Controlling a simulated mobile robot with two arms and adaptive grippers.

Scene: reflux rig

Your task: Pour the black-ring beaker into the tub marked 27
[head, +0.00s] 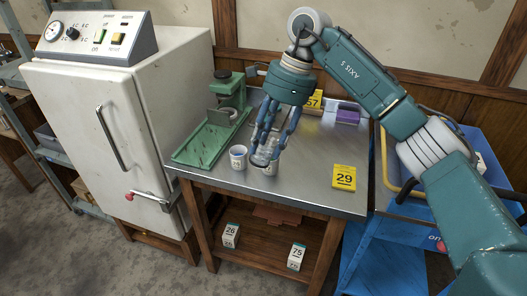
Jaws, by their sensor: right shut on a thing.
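My right gripper (268,147) reaches down from above over the metal table and is shut on a small clear glass beaker (262,157). The beaker looks tilted; a black ring on it cannot be made out. A white tub (238,159) with a small dark marking stands upright just left of the beaker. A second pale tub (271,168) is partly hidden behind the beaker and fingers. The markings on both tubs are too small to read, so I cannot tell which is 27. My left gripper is not in view.
A green metal stand (207,143) is at the table's left. Yellow blocks marked 57 (313,101) and 29 (344,177) and a purple item (348,111) are on the table (310,155). Boxes 26 (230,235) and 75 (296,257) sit on the lower shelf. A white cabinet (125,115) stands left.

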